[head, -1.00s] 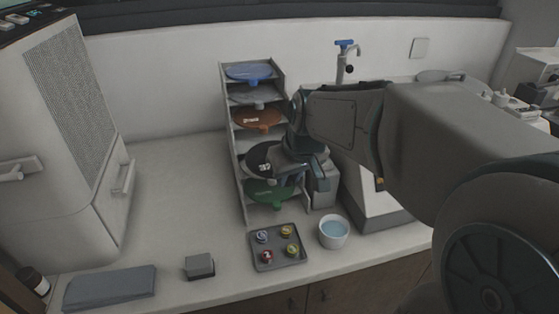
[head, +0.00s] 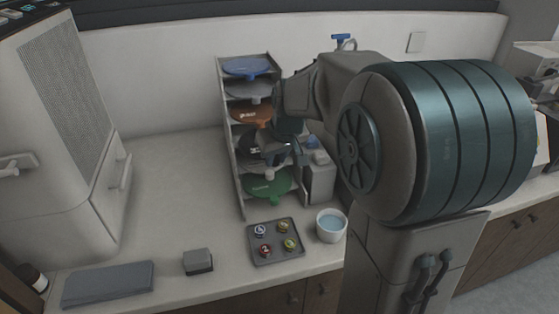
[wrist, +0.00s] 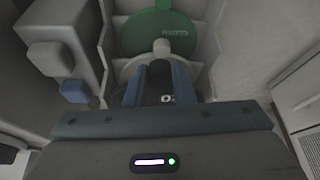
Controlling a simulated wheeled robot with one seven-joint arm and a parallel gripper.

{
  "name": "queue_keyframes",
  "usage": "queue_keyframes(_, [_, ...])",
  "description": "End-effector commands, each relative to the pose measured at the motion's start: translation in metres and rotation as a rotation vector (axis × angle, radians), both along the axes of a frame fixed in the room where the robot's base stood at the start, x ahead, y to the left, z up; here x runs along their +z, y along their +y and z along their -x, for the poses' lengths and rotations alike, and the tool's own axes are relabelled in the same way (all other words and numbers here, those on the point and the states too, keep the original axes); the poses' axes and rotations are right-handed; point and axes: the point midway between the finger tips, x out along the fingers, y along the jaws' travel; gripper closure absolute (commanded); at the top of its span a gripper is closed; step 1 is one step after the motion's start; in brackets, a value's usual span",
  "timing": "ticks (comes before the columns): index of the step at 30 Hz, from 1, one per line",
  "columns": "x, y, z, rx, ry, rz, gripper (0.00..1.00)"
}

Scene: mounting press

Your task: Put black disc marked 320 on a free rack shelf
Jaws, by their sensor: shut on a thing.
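The black disc (head: 247,143) is at the fourth level of the grey rack (head: 238,190), between the orange-brown disc above and the green disc below. My gripper (head: 274,158) is at the rack's front, shut on the black disc's front edge or tab. In the wrist view my two fingers (wrist: 160,82) close around it, and a bit of the disc's white marking (wrist: 168,98) shows between them. Most of the disc is hidden by my gripper, so I cannot tell whether it rests on the shelf.
The rack also holds a blue disc (head: 247,66), a grey disc (head: 249,89), an orange-brown disc (head: 250,112) and a green disc (head: 266,184). A tray (head: 262,256) with several small pucks and a bowl (head: 331,226) stand in front. Counter left of the rack is clear.

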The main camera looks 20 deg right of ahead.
Motion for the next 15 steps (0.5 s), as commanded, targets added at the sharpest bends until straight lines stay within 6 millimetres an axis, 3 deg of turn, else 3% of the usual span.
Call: queue_keyframes(15, [0.002, 0.000, -0.053, 0.001, 0.001, 0.001, 1.00])
